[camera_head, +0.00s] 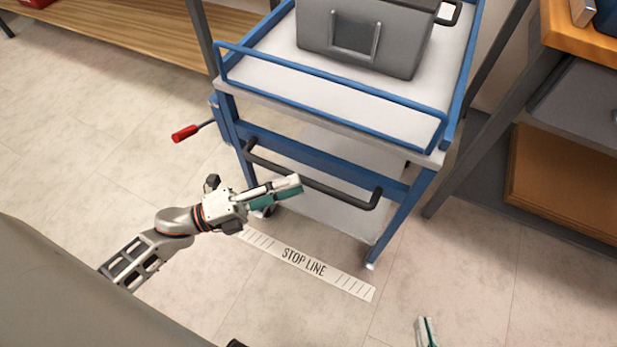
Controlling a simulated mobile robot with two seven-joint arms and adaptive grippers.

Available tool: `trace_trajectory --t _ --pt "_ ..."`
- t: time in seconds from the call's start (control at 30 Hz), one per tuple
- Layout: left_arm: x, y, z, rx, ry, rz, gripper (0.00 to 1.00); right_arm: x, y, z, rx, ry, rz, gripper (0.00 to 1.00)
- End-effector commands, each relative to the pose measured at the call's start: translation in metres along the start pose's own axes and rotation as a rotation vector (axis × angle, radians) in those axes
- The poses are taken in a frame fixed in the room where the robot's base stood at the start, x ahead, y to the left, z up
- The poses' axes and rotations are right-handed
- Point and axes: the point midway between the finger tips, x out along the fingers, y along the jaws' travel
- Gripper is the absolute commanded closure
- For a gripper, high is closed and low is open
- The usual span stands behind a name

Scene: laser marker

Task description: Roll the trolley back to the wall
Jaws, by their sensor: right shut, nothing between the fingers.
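The trolley (330,108) is a blue-framed cart with pale shelves, standing upright in the middle of the head view. Its black push handle (345,193) runs across the near side. My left gripper (296,188) is at this handle, its fingertips overlapping the bar's left-middle part; whether the fingers are closed around it is unclear. My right gripper (426,332) shows only by its tip at the bottom edge, shut and empty, apart from the trolley. The wall is mostly hidden behind the trolley and furniture.
A grey bin (318,30) sits on the trolley's top shelf. A red-tipped lever (185,133) sticks out at its left. A STOP LINE strip (304,262) lies on the floor in front. A wooden bench (120,30) stands left, a workbench (575,40) right.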

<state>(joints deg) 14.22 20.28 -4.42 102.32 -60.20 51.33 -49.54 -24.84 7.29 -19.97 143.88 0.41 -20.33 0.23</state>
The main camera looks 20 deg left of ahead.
Motion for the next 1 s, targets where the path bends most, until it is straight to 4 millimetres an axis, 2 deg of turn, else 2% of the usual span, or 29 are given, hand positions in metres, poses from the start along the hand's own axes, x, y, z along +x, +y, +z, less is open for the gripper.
trace_trajectory --t 0.1,0.3,0.63,0.73,0.77,1.0 --pt "0.018 0.000 0.000 0.000 -0.001 -0.001 0.71 0.000 -0.001 0.001 0.005 -0.001 -0.001 1.00" --pt "0.036 0.001 0.000 -0.002 -0.001 0.001 0.71 0.000 -0.002 0.002 0.010 -0.001 -0.003 1.00" --pt "0.040 0.001 -0.001 -0.003 -0.001 0.002 0.71 0.000 -0.001 0.002 0.011 -0.001 -0.003 1.00" --pt "0.040 0.001 -0.001 -0.003 -0.001 0.002 0.97 0.000 -0.001 0.002 0.010 -0.001 -0.003 1.00" --pt "0.040 0.001 -0.001 -0.003 -0.001 0.002 1.00 0.000 -0.001 0.002 0.010 -0.001 -0.003 1.00" --pt "0.041 0.002 0.000 -0.003 -0.001 0.002 1.00 0.000 -0.002 0.002 0.011 -0.001 -0.003 1.00"
